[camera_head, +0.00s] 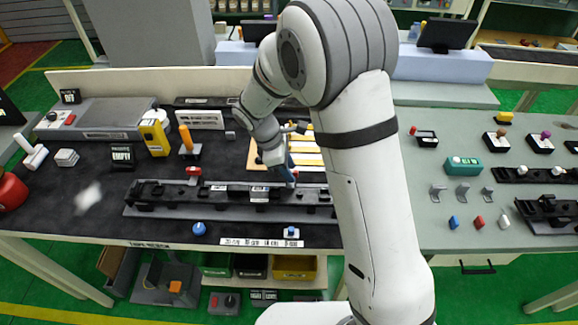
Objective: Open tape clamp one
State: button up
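A long dark rail fixture (160,211) lies across the front of the black bench and carries several small black clamp-like blocks. I cannot tell which of them is tape clamp one, nor whether it is open or shut. My gripper (285,181) points down at the right part of the rail, just behind or over it. My arm hides the rail's right end. The fingertips are small and dark against the rail, so their opening and any contact are unclear.
A red-topped part (193,171) stands behind the rail, with a yellow device (154,136) and an orange-handled tool (186,140) farther back. A blue knob (199,229) and a blue-and-white part (291,231) sit along the front edge. A grey bench (450,225) with small parts stands right.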

jog(key=shift+f, duration=0.1)
jog(key=shift+c, duration=0.5)
grip_shut()
jog(key=shift+m, duration=0.3)
jog(key=m, duration=0.2)
jog(key=m+g, duration=0.1)
jog(key=shift+w+m+g+y, duration=0.2)
jog(key=shift+m+g+y, duration=0.1)
jog(key=shift+m, duration=0.1)
jog(key=m+g, duration=0.1)
jog(key=m, duration=0.2)
jog(key=shift+d+m+y+b, duration=0.1)
jog(key=shift+m+y+b, duration=0.2)
jog(key=shift+y+b, duration=0.1)
jog(key=m+g+y, duration=0.1)
jog(key=m, duration=0.2)
jog(key=shift+w+d+m, duration=0.1)
jog(key=shift+w+m, duration=0.05)
jog(key=shift+m, duration=0.15)
jog(key=shift+m+y+b, duration=0.4)
jog(key=shift+m+y, duration=0.2)
jog(key=shift+m, duration=1)
jog(key=shift+g, duration=0.3)
